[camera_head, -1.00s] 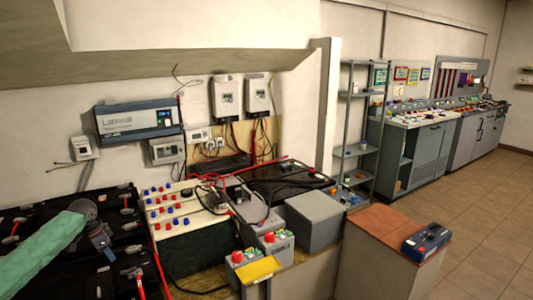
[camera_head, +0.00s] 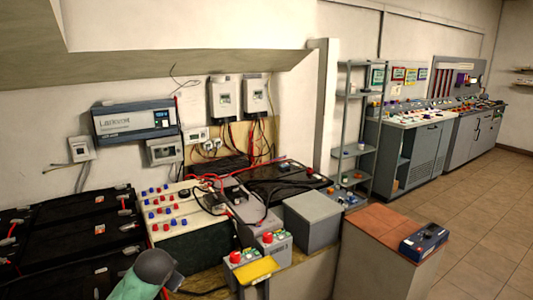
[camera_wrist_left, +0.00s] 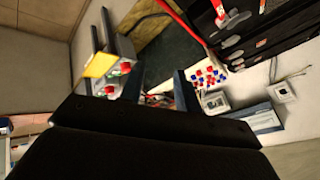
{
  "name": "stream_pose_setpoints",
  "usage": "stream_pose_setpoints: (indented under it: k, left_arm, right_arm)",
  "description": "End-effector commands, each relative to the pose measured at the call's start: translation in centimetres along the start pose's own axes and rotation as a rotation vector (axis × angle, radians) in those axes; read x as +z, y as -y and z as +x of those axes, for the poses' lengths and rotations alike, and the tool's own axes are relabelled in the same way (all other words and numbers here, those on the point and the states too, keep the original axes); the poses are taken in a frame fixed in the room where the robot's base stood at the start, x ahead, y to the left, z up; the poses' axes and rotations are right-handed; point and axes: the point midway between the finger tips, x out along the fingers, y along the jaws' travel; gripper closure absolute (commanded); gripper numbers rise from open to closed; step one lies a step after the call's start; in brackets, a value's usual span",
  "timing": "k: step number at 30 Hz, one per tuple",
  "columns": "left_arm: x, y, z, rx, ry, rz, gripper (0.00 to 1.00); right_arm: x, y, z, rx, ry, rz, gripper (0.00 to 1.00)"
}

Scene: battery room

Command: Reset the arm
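My left arm (camera_head: 150,272), green with a grey joint, shows only as a short piece at the bottom of the head view. Its gripper is outside that view. In the left wrist view my left gripper (camera_wrist_left: 159,73) has two blue-grey fingers standing apart with nothing seen between them. Beyond the fingers are red and blue terminals (camera_wrist_left: 208,78) and a yellow plate (camera_wrist_left: 100,64), both at a distance. My right arm and gripper are not in view.
Black batteries (camera_head: 75,240) fill the lower left. A terminal box (camera_head: 190,240), small batteries with red caps (camera_head: 270,247) and a grey box (camera_head: 313,222) crowd the bench. A blue case (camera_head: 424,240) sits on a brown-topped cabinet (camera_head: 385,229). Floor (camera_head: 490,225) is clear at right.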

Motion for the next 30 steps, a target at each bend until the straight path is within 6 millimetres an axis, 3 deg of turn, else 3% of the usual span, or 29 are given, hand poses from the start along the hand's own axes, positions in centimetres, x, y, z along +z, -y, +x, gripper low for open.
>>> stream_pose_setpoints:
  k: [1,3,17,30]
  left_arm:
    - [1.0,-2.0,-0.5,0.013,-0.005,-0.015,0.67]
    - [2.3,-4.0,-1.2,0.023,-0.009,-0.033,0.67]
    - [12.5,-15.7,-5.1,0.149,0.046,-0.180,0.67]
    - [24.9,-27.1,-7.2,0.334,0.253,-0.312,0.67]
  right_arm:
    - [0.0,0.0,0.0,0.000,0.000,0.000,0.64]
    - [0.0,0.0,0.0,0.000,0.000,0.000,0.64]
    - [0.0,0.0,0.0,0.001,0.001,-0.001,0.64]
    - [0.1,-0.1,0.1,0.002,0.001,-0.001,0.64]
